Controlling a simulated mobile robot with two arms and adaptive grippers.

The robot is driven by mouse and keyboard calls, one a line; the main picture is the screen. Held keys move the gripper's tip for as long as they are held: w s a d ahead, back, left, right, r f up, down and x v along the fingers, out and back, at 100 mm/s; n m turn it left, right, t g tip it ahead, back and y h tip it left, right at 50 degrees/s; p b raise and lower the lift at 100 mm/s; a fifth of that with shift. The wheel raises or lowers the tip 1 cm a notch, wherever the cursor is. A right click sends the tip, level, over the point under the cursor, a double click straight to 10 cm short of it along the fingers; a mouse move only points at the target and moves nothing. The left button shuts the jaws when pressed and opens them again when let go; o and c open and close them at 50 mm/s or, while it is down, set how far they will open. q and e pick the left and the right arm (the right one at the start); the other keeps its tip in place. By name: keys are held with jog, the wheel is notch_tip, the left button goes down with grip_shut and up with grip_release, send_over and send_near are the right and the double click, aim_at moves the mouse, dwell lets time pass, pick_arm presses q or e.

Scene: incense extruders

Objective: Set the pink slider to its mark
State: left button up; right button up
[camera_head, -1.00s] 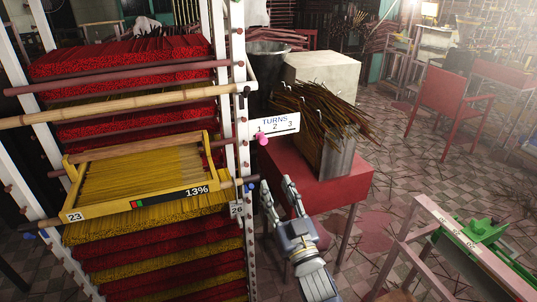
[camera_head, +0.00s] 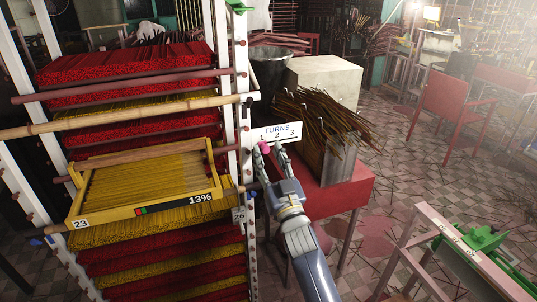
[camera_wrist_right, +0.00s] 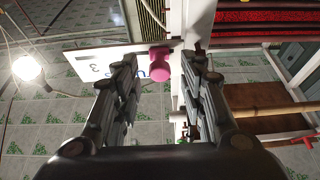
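The pink slider (camera_head: 264,147) sits at the lower left edge of a white plate (camera_head: 285,130) marked TURNS, near the number 1. My right gripper (camera_head: 272,154) has its fingertips at the slider, just under the plate. In the right wrist view the pink slider (camera_wrist_right: 160,62) shows between the two fingers of my right gripper (camera_wrist_right: 160,72), with a gap to each finger, so the gripper is open. In that view the plate (camera_wrist_right: 110,60) lies behind the left finger, partly covered. I see no separate mark for the slider. My left gripper is not in view.
A white rack post (camera_head: 245,150) stands just left of the slider. A yellow tray (camera_head: 150,207) of incense sticks, labelled 23 and 13%, sits in the rack. A red table (camera_head: 335,195) with bundled dark sticks (camera_head: 315,115) is close to the right of my gripper.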

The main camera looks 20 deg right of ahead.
aim_at(277, 136)
jog(key=shift+w, duration=0.1)
grip_shut()
jog(key=shift+d+p, duration=0.35)
jog(key=shift+d, duration=2.05)
jog(key=shift+a, duration=0.1)
grip_release()
jog(key=v, duration=1.2)
